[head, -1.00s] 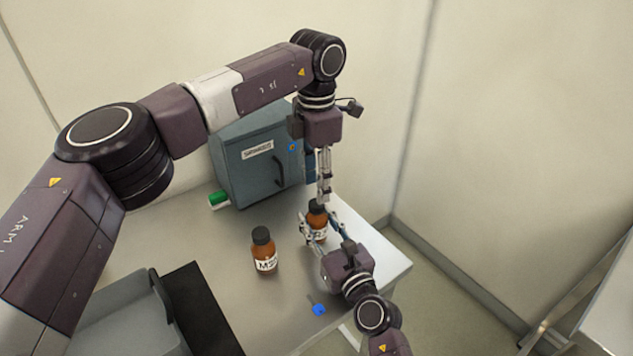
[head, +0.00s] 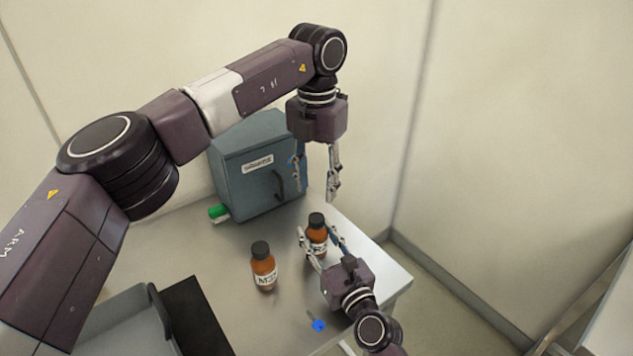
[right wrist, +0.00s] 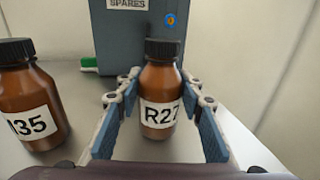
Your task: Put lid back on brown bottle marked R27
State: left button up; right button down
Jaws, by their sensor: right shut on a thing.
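The brown bottle marked R27 (head: 317,243) stands upright near the table's right side; its label shows in the right wrist view (right wrist: 160,112). A black lid (head: 316,219) sits on its neck and looks level; it also shows in the right wrist view (right wrist: 162,50). My right gripper (head: 315,234) is shut on the bottle's body, one finger on each side. My left gripper (head: 316,188) is open and empty above the lid, fingers pointing down and clear of it.
Another brown bottle (head: 263,268) with a black lid, marked M35, stands to the left. Behind are a grey-blue cabinet (head: 240,180) labelled SPARES and a green item (head: 217,212). A blue-tagged item (head: 319,325) lies at the front edge. A grey tray (head: 120,325) is front left.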

aim_at(316, 217)
pick_arm(q)
jog(key=shift+f, duration=4)
jog(key=shift+c, duration=0.3)
grip_shut()
jog(key=shift+o, duration=1)
grip_release()
